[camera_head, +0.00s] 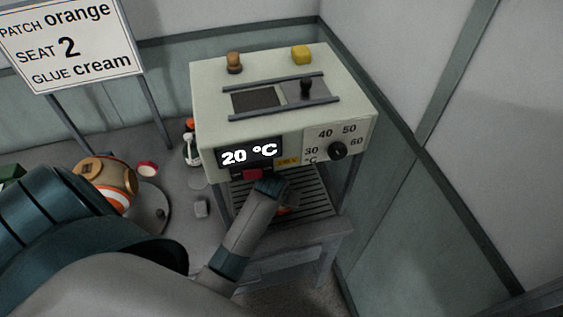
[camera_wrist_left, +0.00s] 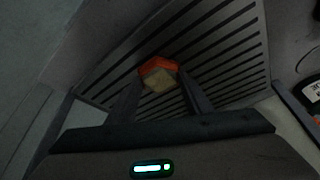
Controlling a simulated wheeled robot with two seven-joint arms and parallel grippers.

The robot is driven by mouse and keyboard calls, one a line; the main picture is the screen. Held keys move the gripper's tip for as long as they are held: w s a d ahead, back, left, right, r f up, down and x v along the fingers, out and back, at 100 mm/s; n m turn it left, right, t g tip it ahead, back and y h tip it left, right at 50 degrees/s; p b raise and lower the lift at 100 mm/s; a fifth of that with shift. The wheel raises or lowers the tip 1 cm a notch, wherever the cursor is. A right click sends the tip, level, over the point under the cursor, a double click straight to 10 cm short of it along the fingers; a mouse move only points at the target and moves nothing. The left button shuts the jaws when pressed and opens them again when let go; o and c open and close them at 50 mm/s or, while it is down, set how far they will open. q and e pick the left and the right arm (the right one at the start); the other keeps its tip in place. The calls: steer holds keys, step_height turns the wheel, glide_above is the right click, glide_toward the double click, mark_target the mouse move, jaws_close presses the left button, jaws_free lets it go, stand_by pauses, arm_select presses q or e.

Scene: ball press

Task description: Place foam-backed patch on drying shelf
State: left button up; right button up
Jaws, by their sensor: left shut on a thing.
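The foam-backed patch (camera_wrist_left: 157,67) is orange on one side with a pale tan foam block behind it. My left gripper (camera_wrist_left: 160,82) is shut on it, with one finger on each side, over the slatted drying shelf (camera_wrist_left: 228,48). In the head view the shelf (camera_head: 313,208) sits under the press box, and my left gripper (camera_head: 284,194) reaches in below the box's front. A bit of the orange patch (camera_head: 285,211) shows under it. Whether the patch touches the slats I cannot tell. My right gripper is out of view.
The press box (camera_head: 220,120) stands over the shelf, its display (camera_head: 249,154) reading 20 °C, with a dial (camera_head: 338,151) at right. A striped ball (camera_head: 112,176), a red-topped pot (camera_head: 147,168) and a bottle (camera_head: 191,149) stand left. A sign (camera_head: 70,45) reads patch orange, seat 2, glue cream.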

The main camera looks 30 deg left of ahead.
arm_select(q)
steer(key=shift+s+f, duration=0.1)
steer(key=shift+f, duration=0.1)
steer(key=o, duration=1)
steer(key=shift+s+r+b, duration=0.1)
steer(key=shift+r+b, duration=0.35)
steer(key=shift+b, duration=0.15)
steer(key=s+d+b, duration=0.1)
steer(key=s, duration=0.2)
steer(key=s+d+b, duration=0.1)
steer(key=s, duration=0.3)
steer(key=s+d+b, duration=0.1)
steer(key=s, duration=0.2)
steer(key=shift+s+d+r, duration=0.1)
steer(key=shift+s+d, duration=0.15)
steer(key=shift+d, duration=0.15)
steer(key=shift+s+d+r+b, duration=0.1)
steer(key=shift+s+d+b, duration=0.15)
steer(key=shift+s, duration=0.25)
steer(key=shift+a, duration=0.1)
